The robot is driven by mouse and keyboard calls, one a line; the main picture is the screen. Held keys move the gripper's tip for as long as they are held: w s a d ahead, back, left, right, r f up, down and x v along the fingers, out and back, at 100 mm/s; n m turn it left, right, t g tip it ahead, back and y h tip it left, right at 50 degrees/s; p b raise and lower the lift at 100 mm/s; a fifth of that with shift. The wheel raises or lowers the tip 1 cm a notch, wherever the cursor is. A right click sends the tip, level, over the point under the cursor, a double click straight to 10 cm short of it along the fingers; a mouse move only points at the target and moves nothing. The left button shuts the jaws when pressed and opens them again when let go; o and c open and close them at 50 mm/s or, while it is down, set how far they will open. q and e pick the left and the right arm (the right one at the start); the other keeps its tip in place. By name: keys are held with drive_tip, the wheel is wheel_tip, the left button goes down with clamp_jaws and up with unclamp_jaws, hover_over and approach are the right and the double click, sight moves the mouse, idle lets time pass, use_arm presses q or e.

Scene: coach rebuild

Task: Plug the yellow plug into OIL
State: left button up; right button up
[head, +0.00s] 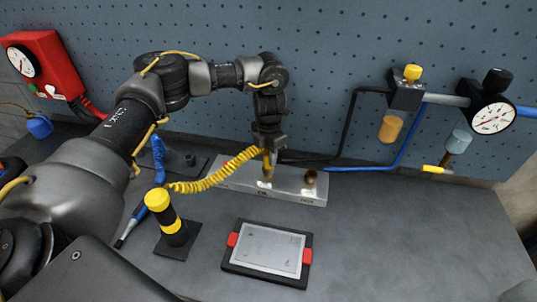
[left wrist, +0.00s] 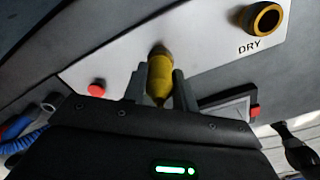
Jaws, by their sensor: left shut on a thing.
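My left gripper (head: 267,152) points down over the pale socket block (head: 235,179) and is shut on the yellow plug (head: 267,170). The left wrist view also shows the yellow plug (left wrist: 160,78) between the two fingers, its brass end at the block's white face. The plug hides the spot in front of it, so I cannot tell whether it is seated. A brass socket (head: 310,181) marked DRY stands open to the right; it also shows in the left wrist view (left wrist: 265,18). A coiled yellow hose (head: 213,178) runs left from the plug. My right gripper is not in view.
A black post with yellow bands (head: 158,200) stands front left of the block. A tablet with red clamps (head: 268,249) lies in front. A blue coiled hose (head: 158,160) is behind left. Gauges and valves hang on the pegboard (head: 330,60). The bench at right is clear.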

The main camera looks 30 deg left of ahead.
use_arm(q)
drive_tip(key=o, duration=1.1)
drive_tip(key=shift+r, duration=0.1)
wheel_tip(320, 180, up, 11)
drive_tip(key=shift+f+b, duration=0.1)
drive_tip(key=shift+b, duration=0.5)
